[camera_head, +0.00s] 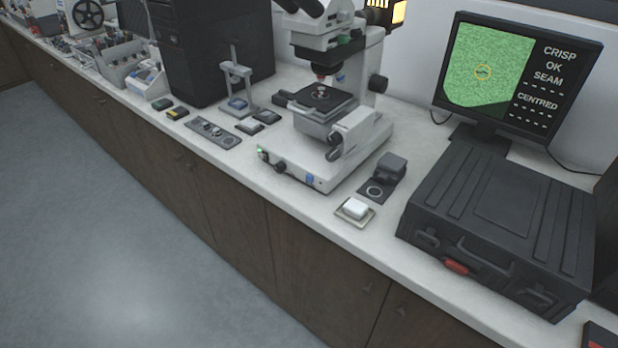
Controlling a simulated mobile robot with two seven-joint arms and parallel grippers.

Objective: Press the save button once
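The monitor (515,80) at the back right shows a speckled green picture with a small yellow circle, and the words CRISP, OK, SEAM and CENTRED, with dashed lines. Neither of my grippers shows in the head view.
A white microscope (330,110) stands left of the button. A small black device (390,168) with a ring-marked plate lies just behind it. A large black case (500,225) lies close on its right. Small pads and a press-like stand (236,75) are farther left.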

